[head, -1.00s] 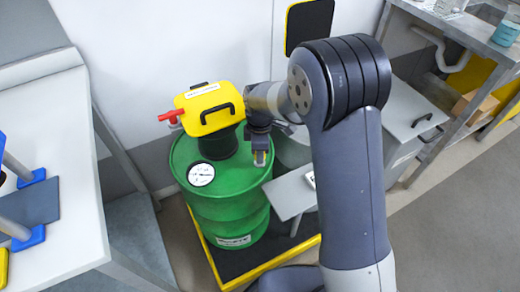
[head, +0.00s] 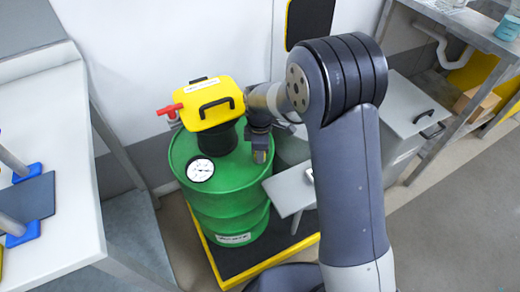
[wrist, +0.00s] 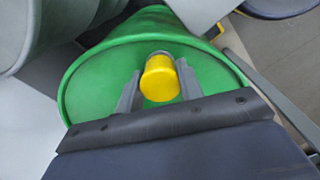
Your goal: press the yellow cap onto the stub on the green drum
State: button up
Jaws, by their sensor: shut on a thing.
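The green drum (head: 232,205) stands upright with a black-necked yellow unit (head: 212,106) on its top. My gripper (head: 261,153) is at the right side of the drum top in the head view. In the wrist view my gripper (wrist: 160,73) is shut on the yellow cap (wrist: 160,84), with one finger on each side. The cap is over the green drum top (wrist: 95,85). A small pale edge shows at the cap's far end; I cannot tell whether it is the stub. The cap is not distinguishable in the head view.
A white dial gauge (head: 200,169) sits on the drum top, and a red handle (head: 168,109) sticks out left of the yellow unit. The drum stands on a black platform with a yellow edge (head: 268,262). A white bench (head: 70,245) is at the left.

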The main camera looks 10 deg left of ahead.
jog(key=shift+s+f+b, duration=0.1)
jog(key=shift+f+b, duration=0.2)
jog(key=shift+f, duration=0.25)
dwell(0.6)
jog(key=o, duration=1)
jog(key=shift+r, duration=0.1)
jog(key=shift+r+p, duration=1.5)
jog(key=shift+r, duration=0.45)
